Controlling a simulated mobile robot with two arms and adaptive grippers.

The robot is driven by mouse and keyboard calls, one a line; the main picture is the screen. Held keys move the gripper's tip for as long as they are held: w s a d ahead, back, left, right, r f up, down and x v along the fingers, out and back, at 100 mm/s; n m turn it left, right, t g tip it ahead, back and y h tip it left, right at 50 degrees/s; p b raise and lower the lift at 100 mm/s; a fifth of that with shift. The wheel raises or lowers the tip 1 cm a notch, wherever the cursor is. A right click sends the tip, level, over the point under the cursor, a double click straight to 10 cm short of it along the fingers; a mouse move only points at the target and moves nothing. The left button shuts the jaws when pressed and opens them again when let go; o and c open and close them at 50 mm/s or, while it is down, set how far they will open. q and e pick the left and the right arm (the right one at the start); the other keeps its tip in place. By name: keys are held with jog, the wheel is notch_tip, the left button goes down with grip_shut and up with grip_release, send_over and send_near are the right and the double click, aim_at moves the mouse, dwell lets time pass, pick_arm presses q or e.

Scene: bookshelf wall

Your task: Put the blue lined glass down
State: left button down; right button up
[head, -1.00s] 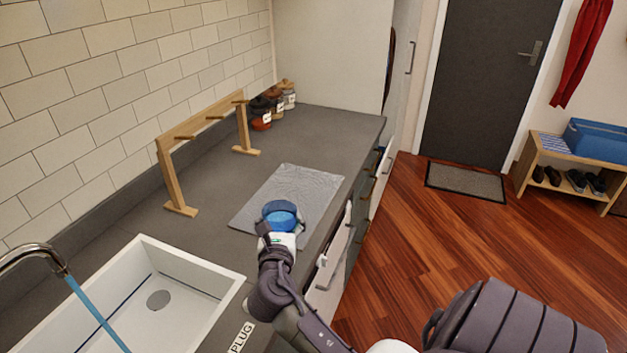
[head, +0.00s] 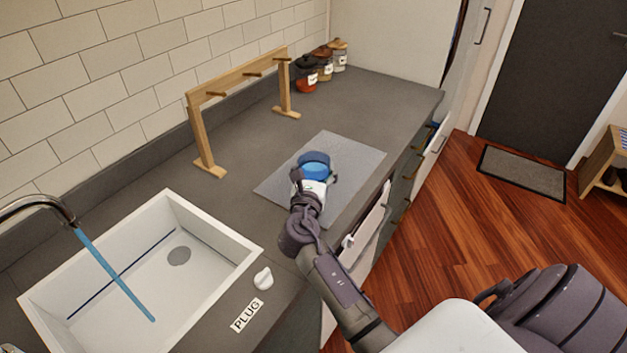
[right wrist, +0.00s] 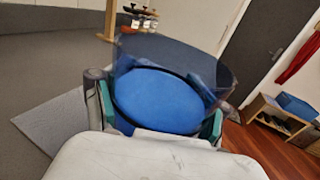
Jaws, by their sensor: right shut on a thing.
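The blue lined glass (head: 314,163) is in my right gripper (head: 315,181), over the grey textured mat (head: 352,154) on the counter. In the right wrist view the glass (right wrist: 165,95) shows a clear dark-tinted wall and a round blue face, with the green-padded fingers of the right gripper (right wrist: 160,112) on both sides of it. The right gripper is shut on the glass. I cannot tell whether the glass touches the mat. My left gripper is not in view.
A white sink (head: 140,265) with a blue stream from the tap (head: 40,205) lies at the left. A wooden peg rack (head: 240,78) stands by the tiled wall. Several jars (head: 322,68) stand at the back. A white plug (head: 263,278) lies by the sink. Counter beyond the mat is clear.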

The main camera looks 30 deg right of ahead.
jog(key=shift+w+a+f, duration=0.2)
jog(key=shift+w+f, duration=0.1)
jog(key=shift+w, duration=0.2)
jog(key=shift+f, duration=1.9)
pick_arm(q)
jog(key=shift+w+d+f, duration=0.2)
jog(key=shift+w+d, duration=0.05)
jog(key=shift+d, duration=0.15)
pick_arm(e)
jog(key=shift+s+f+b, duration=0.1)
jog(key=shift+b, duration=0.2)
jog(key=o, duration=1.5)
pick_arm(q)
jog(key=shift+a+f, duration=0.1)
pick_arm(e)
jog(key=shift+o, duration=0.2)
